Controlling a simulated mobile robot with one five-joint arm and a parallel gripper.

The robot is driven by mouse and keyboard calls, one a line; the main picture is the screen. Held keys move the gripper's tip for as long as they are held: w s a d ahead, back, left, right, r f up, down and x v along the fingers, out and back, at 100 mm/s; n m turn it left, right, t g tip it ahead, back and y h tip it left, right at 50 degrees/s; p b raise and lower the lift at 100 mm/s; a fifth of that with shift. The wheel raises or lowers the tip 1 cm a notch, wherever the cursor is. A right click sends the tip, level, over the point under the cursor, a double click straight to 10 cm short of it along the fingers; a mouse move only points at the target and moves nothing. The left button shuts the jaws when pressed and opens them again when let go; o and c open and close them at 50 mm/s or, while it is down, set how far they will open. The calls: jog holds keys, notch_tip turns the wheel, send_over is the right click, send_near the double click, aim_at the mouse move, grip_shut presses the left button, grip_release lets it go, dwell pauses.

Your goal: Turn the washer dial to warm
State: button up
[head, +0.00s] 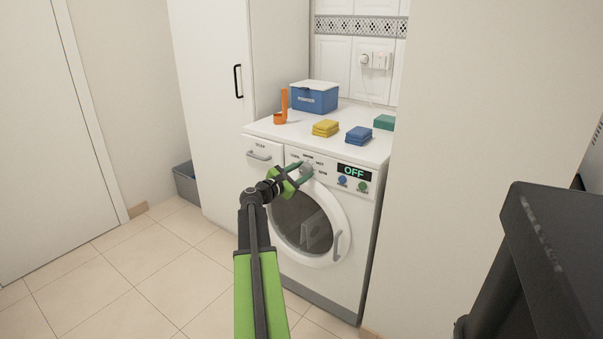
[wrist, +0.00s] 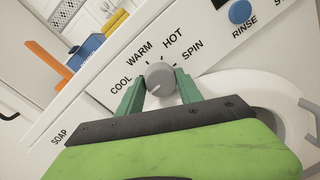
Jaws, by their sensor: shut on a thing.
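The washer (head: 345,262) is a white front-loader with a round glass door. Its grey dial (wrist: 160,77) sits on the front panel among the printed words COOL, WARM, HOT and SPIN. My gripper (wrist: 160,88) is shut on the dial, one green finger on each side. In the head view my gripper (head: 298,174) reaches the panel from the lower left and partly covers the dial. The dial's pointer is too faint for me to tell which word it faces. The display (head: 354,170) reads OFF.
Blue (head: 342,180) and green (head: 362,187) buttons sit right of the dial. On top are a blue powder box (head: 314,98), an orange object (head: 281,114), and yellow (head: 326,128), blue (head: 359,135) and green (head: 384,122) stacks. Tiled floor (head: 110,275) at left is clear.

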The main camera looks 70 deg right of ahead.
jog(key=shift+a, duration=0.2)
jog(key=shift+c, duration=0.8)
jog(key=shift+d, duration=0.15)
jog(key=shift+r+m, duration=0.1)
jog(key=shift+m, duration=0.2)
jog(key=m+p, duration=0.1)
jog(key=m, duration=0.7)
jog(key=shift+s+r+t+y+p, duration=0.1)
jog(key=shift+t+y+p, duration=0.2)
jog(key=shift+t+p, duration=0.1)
jog(key=m, duration=0.4)
jog(key=m+t, duration=0.1)
jog(key=m, duration=0.2)
jog(key=shift+m+p, duration=0.3)
jog(key=shift+m, duration=0.1)
